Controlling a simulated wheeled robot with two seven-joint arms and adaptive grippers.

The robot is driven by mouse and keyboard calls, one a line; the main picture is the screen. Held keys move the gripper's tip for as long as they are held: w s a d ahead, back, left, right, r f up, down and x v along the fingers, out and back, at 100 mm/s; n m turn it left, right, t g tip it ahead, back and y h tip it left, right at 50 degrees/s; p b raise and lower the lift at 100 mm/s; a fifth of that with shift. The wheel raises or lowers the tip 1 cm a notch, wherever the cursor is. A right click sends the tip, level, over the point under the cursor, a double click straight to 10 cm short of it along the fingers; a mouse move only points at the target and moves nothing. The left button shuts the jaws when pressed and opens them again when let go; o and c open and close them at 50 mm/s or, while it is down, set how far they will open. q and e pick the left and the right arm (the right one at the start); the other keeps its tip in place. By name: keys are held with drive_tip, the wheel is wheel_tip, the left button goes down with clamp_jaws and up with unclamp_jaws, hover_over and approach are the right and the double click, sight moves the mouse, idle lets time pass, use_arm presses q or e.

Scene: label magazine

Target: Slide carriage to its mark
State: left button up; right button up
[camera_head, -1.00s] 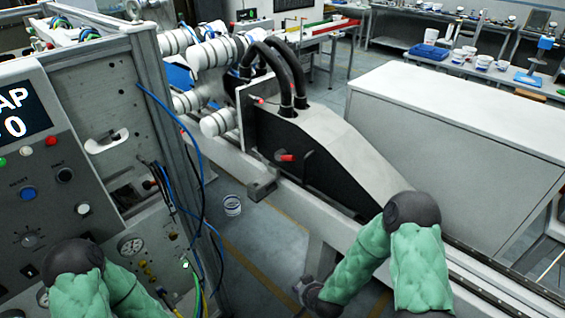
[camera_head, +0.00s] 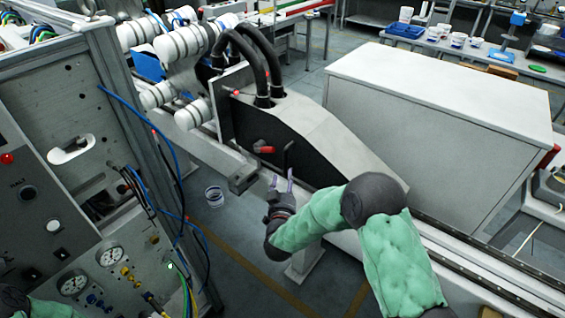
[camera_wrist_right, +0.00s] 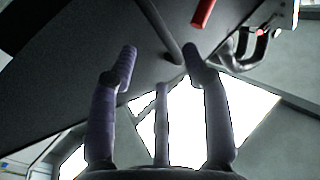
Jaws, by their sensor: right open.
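The carriage (camera_head: 315,130) is a wedge-shaped grey and black housing with two thick black hoses, sitting on a long rail (camera_head: 440,232). A red lever (camera_head: 264,149) and an upright dark bar handle (camera_head: 289,158) are on its black side. My right gripper (camera_head: 281,183) is open, just below and in front of that handle. In the right wrist view, the dark bar (camera_wrist_right: 163,35) shows beyond and between the open fingertips (camera_wrist_right: 161,55); I cannot tell whether they touch. The red lever (camera_wrist_right: 203,12) is above them. I cannot make out a mark. My left gripper is out of view.
A control cabinet (camera_head: 40,200) with gauges and loose cables stands at left. White rollers (camera_head: 180,45) are at the rail's far end. A large grey box (camera_head: 440,110) stands behind the carriage.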

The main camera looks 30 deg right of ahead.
drive_tip(key=b+x, duration=0.2)
drive_tip(key=x, duration=0.7)
drive_tip(key=shift+w+d, duration=0.15)
clamp_jaws()
